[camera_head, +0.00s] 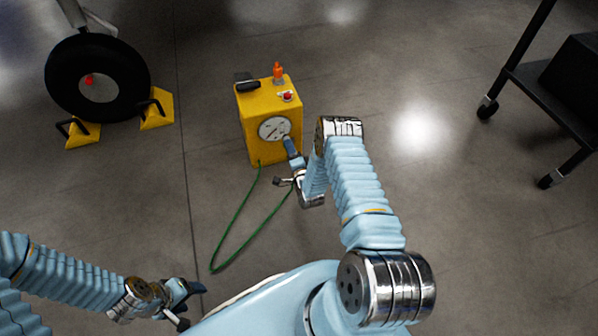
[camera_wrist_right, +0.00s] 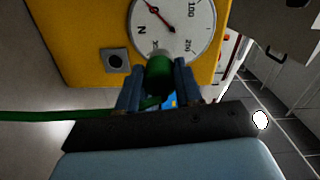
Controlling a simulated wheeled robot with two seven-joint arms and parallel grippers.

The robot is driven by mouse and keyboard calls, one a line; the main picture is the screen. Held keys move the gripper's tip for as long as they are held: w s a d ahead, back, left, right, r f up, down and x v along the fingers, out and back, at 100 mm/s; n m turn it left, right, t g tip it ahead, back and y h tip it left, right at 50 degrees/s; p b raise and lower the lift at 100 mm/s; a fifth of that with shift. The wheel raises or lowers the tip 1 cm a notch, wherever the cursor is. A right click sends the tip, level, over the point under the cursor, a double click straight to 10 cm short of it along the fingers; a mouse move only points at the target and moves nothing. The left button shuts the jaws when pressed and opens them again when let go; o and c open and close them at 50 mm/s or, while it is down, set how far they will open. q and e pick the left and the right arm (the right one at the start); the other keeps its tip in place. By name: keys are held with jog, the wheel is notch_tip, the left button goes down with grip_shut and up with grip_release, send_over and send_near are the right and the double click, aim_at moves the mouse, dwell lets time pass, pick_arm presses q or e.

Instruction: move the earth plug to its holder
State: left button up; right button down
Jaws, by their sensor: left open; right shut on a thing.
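The earth plug (camera_wrist_right: 160,74) is a green cylinder with a green cable (camera_wrist_right: 45,115) running off to the left in the right wrist view. My right gripper (camera_wrist_right: 158,82) is shut on it, one blue finger on each side. The plug is in front of the yellow box's front face, just below the round gauge; I cannot tell whether it touches the box. A grey square socket (camera_wrist_right: 115,61) with a dark hole is on that face, left of the plug. In the head view my right gripper (camera_head: 290,147) is at the yellow box (camera_head: 262,148). My left gripper (camera_head: 188,300) is open and empty, low at the left.
The green cable (camera_head: 232,225) loops over the floor from the box. An orange-topped fitting (camera_head: 278,72), a red button (camera_head: 288,96) and a black part (camera_head: 246,86) are on the box. A wheel (camera_head: 65,80) with yellow chocks (camera_head: 156,110) stands left; a black cart (camera_head: 535,90) stands right.

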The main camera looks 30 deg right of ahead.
jog(key=s+d+f, duration=0.1)
jog(key=s+f, duration=0.2)
jog(key=f, duration=0.4)
jog(key=shift+n+h, duration=0.3)
jog(key=shift+n, duration=0.2)
jog(key=shift+f+b+x, duration=0.2)
jog(key=shift+b+x, duration=0.75)
jog(key=shift+x, duration=0.2)
jog(key=shift+f+b+x, duration=0.2)
jog(key=shift+b+x, duration=0.75)
jog(key=shift+x, duration=0.15)
jog(key=shift+d, duration=0.15)
jog(key=shift+b, duration=0.3)
jog(key=shift+w, duration=0.15)
jog(key=shift+b, duration=0.3)
